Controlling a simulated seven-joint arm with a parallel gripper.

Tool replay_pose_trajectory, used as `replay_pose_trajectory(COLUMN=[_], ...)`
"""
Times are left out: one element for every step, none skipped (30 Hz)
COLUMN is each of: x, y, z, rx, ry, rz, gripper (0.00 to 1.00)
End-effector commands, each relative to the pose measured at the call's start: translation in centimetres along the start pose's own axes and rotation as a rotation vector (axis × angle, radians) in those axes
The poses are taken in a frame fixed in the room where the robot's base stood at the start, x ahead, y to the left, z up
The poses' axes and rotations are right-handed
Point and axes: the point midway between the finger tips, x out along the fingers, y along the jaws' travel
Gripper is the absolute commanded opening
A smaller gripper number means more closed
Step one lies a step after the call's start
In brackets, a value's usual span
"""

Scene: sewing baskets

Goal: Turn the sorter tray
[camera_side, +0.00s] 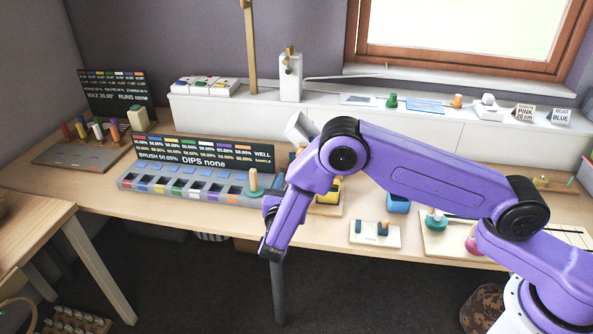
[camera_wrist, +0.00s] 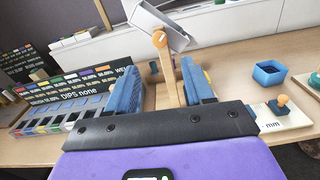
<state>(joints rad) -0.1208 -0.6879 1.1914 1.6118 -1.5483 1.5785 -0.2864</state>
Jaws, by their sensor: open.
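A grey, trough-like tray, probably the sorter tray (camera_wrist: 150,20), sits tilted on top of a light wooden post (camera_wrist: 168,80). The tray is above and beyond the fingertips. I cannot tell how near the fingers are to the post, and no contact shows.
A long compartment rack (camera_side: 190,188) with a black sign (camera_side: 205,155) stands left of my gripper. A blue open box (camera_wrist: 268,74) and a white board with pegs (camera_side: 374,233) are to the right. A white ledge (camera_side: 450,133) runs behind.

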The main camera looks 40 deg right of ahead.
Motion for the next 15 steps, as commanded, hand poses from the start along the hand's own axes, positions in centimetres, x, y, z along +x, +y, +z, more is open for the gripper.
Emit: replay_pose_trajectory(x=[-1.2, -1.8, -2.5, -3.1, -3.6, -4.2, -4.6, -5.0, -5.4, -5.6, -5.9, -6.1, -6.3, -6.4, -6.5], y=[0.1, 0.1, 0.1, 0.1, 0.1, 0.0, 0.0, 0.0, 0.0, 0.0, 0.0, 0.0, 0.0, 0.0, 0.0], z=[0.0, 0.0, 0.0, 0.0, 0.0, 0.0, 0.0, 0.0, 0.0, 0.0, 0.0, 0.0, 0.0, 0.0, 0.0], rx=[-0.001, -0.001, 0.0, 0.0, 0.0, 0.0, 0.0, 0.0, 0.0, 0.0, 0.0, 0.0, 0.0, 0.0, 0.0], ry=[-0.001, 0.0, 0.0, 0.0, 0.0, 0.0, 0.0, 0.0, -0.001, -0.001, 0.0, 0.0, 0.0, 0.0, 0.0], rz=[0.005, 0.004, 0.004, 0.004, 0.004, 0.004, 0.003, 0.003, 0.003, 0.002, 0.001, 0.0, 0.0, 0.0, 0.0], gripper=[0.52, 0.52, 0.52, 0.52, 0.52, 0.52, 0.52, 0.52, 0.52, 0.52, 0.52, 0.52, 0.52, 0.52, 0.52])
